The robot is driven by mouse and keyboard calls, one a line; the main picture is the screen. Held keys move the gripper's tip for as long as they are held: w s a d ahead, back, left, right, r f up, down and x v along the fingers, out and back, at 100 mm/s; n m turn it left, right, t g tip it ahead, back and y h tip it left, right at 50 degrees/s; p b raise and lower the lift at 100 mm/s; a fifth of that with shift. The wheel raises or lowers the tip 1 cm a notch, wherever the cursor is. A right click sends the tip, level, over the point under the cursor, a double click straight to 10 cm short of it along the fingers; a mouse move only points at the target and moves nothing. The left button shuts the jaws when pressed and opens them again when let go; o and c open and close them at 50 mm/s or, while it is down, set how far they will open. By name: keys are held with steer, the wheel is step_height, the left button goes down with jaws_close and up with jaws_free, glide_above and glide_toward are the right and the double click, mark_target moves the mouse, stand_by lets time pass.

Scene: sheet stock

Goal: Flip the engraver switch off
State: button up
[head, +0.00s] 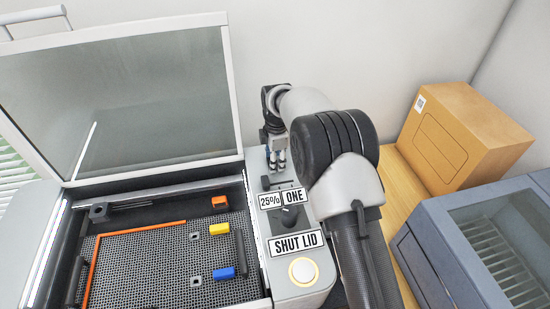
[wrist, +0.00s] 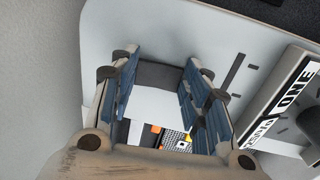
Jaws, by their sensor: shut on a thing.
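The engraver (head: 300,228) stands on the left with its glass lid (head: 135,95) raised. Its right-hand control panel carries a dark knob (head: 290,215), labels reading 25%, ONE and SHUT LID, and a round button (head: 303,270) with an amber ring. My gripper (head: 277,160) points down at the back of this panel, beyond the labels. In the wrist view its blue-padded fingers (wrist: 158,100) stand on both sides of a dark, pale-faced block, which I take to be the engraver switch (wrist: 158,76). The switch is hidden in the head view; its on or off position cannot be told.
The honeycomb bed (head: 150,265) holds an orange corner piece (head: 140,228) and small orange, yellow and blue blocks. A cardboard box (head: 455,140) stands at the back right, with a grey-blue machine (head: 430,255) in front of it. My arm crosses the panel's right side.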

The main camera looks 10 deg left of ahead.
steer(key=shift+c, duration=0.8)
steer(key=p, duration=0.2)
steer(key=shift+w+a+r+g+p, duration=0.1)
steer(key=shift+w+r+g+p, duration=0.1)
steer(key=shift+g+p, duration=0.15)
steer(key=shift+f+g+h+p, duration=0.15)
steer(key=shift+g+h+p, duration=0.1)
steer(key=shift+h+p, duration=0.1)
steer(key=o, duration=1.1)
steer(key=shift+c, duration=0.2)
step_height(320, 180, up, 12)
